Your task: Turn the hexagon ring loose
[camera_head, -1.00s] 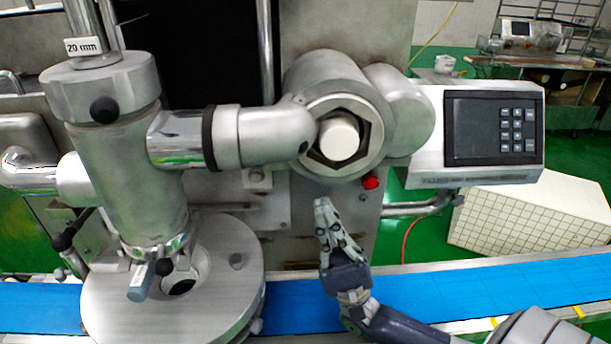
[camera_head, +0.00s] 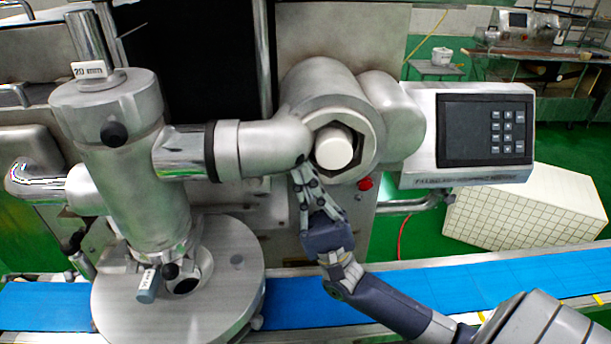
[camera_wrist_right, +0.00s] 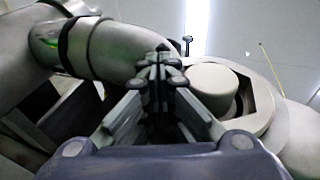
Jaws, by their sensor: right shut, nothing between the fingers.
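The hexagon ring (camera_head: 370,133) is a grey metal ring with a six-sided opening on the front of the machine. It surrounds a white round knob (camera_head: 335,148). The elbow pipe (camera_head: 262,143) meets the ring's left side. My right gripper (camera_head: 303,174) is shut and empty, its fingers pointing up at the lower left of the ring, beside the pipe's end. In the right wrist view, the fingertips (camera_wrist_right: 160,62) are together, left of the knob (camera_wrist_right: 212,82) and the ring (camera_wrist_right: 263,108). I cannot tell whether they touch the ring. My left gripper is not in view.
A red button (camera_head: 365,183) sits just below right of the ring. A control panel (camera_head: 486,130) stands out on the right. The blue conveyor belt (camera_head: 450,290) runs below. A vertical metal cylinder (camera_head: 130,190) with a round base plate (camera_head: 225,285) stands on the left.

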